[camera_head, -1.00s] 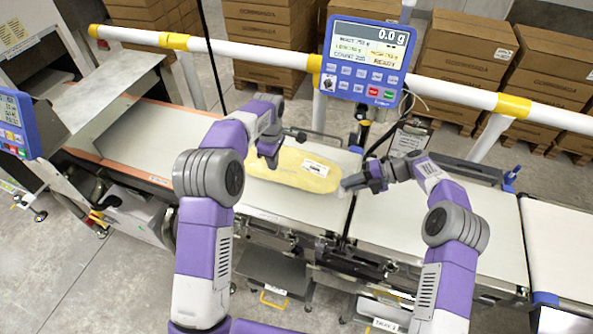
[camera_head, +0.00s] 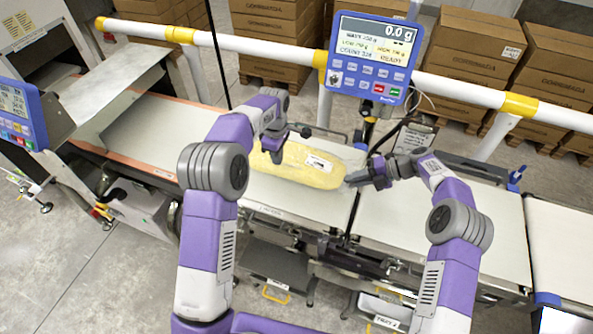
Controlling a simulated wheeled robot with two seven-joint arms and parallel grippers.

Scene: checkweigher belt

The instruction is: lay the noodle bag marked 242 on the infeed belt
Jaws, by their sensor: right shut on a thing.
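A long yellow noodle bag (camera_head: 285,168) with a white label lies lengthwise over the pale belt (camera_head: 265,200) in the middle of the head view. The label's print is too small to read. I cannot tell whether the bag rests fully on the belt. My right gripper (camera_head: 354,180) is shut on the bag's right end. My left gripper (camera_head: 282,145) is at the bag's far left side; its jaws are partly hidden, and I cannot tell whether they touch the bag.
A blue weight display (camera_head: 370,58) reading 0.0 g stands behind the belt. A white and yellow rail (camera_head: 270,53) crosses behind, with stacked cartons (camera_head: 470,52) beyond. An orange-edged belt (camera_head: 155,125) is at left. The belt section at right (camera_head: 440,225) is clear.

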